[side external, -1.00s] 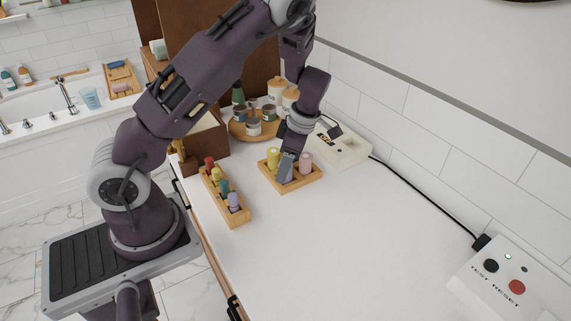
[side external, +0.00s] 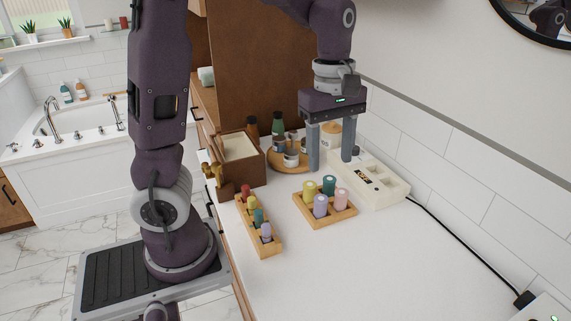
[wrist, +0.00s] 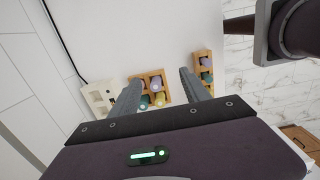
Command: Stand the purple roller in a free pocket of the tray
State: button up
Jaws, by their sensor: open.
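The purple roller (side external: 321,206) stands upright in the front pocket of the square wooden tray (side external: 340,218). A yellow roller (side external: 309,191), a green roller (side external: 329,186) and a pink roller (side external: 341,199) stand in the tray's other pockets. My gripper (side external: 330,164) is open and empty, raised behind and above the tray, clear of the rollers. The wrist view shows the purple roller (wrist: 156,86) in the tray (wrist: 164,76) between my spread fingers (wrist: 160,80); the pink roller does not show clearly there.
A narrow wooden rack (side external: 272,249) with red, yellow, teal and purple pieces stands left of the tray. A white device (side external: 394,192) lies right, with a black cable. A round board with jars (side external: 291,158) and a brown box (side external: 238,165) stand behind. The front counter is clear.

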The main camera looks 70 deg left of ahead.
jog(key=s+d+r+m+t, duration=0.2)
jog(key=s+d+m, duration=0.1)
jog(key=s+m, duration=0.4)
jog(key=s+d+r+m+t, duration=0.2)
jog(key=s+d+m+t, duration=0.1)
jog(key=s+m, duration=0.5)
jog(key=m, duration=0.2)
jog(key=shift+s+r+m+y, duration=0.3)
jog(key=shift+m, duration=0.1)
